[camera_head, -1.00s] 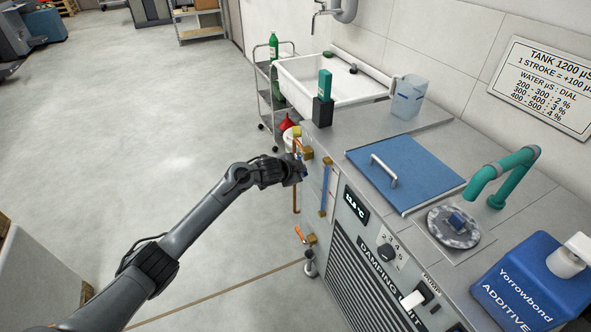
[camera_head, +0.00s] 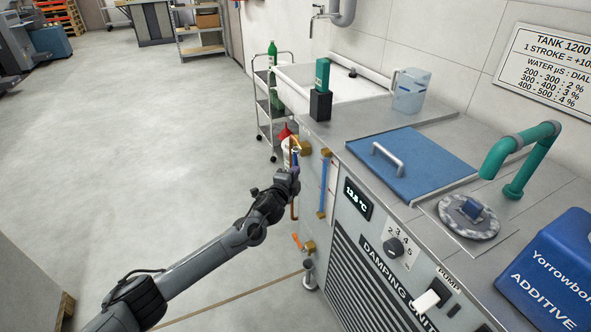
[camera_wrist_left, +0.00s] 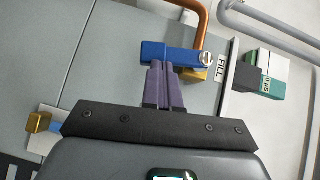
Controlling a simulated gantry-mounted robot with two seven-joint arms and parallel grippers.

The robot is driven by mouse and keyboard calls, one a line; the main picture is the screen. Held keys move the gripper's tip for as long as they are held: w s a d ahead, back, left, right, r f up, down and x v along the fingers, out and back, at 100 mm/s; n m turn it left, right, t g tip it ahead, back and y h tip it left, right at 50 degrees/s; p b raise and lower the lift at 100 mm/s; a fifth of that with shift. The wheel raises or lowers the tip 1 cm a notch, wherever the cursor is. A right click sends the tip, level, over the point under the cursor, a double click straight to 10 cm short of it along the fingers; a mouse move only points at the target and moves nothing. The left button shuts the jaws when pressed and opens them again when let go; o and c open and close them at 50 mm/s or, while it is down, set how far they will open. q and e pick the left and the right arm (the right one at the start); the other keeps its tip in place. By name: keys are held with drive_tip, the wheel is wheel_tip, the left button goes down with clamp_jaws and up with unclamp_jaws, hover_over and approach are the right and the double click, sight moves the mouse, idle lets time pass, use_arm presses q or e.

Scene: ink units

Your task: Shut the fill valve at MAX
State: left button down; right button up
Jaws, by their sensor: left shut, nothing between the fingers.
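The fill valve's blue lever (camera_wrist_left: 172,53) lies crosswise in the left wrist view, beside a brass body and the FILL label (camera_wrist_left: 221,68). My left gripper (camera_wrist_left: 163,66) is shut and empty, its fingertips at the lever's near side; whether they press on it is unclear. In the head view my left gripper (camera_head: 294,170) is at the valve, below the brass fitting (camera_head: 305,148), and hides part of the lever. The sight tube (camera_head: 324,187) right of it shows a blue column reaching near its top fitting. The MAX mark is not readable. My right gripper is out of view.
A copper pipe (camera_wrist_left: 200,22) rises beside the lever. The floor left of the unit is clear.

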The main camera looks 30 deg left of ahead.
use_arm(q)
drive_tip(key=d+p+v, duration=0.3)
drive_tip(key=p+v, duration=0.5)
drive_tip(key=v, duration=0.4)
drive_tip(key=shift+r+p, duration=0.4)
drive_tip(key=shift+r, duration=0.05)
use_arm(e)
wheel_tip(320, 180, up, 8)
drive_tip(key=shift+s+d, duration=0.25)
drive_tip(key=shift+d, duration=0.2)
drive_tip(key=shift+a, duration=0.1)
use_arm(q)
drive_tip(key=shift+s, duration=0.1)
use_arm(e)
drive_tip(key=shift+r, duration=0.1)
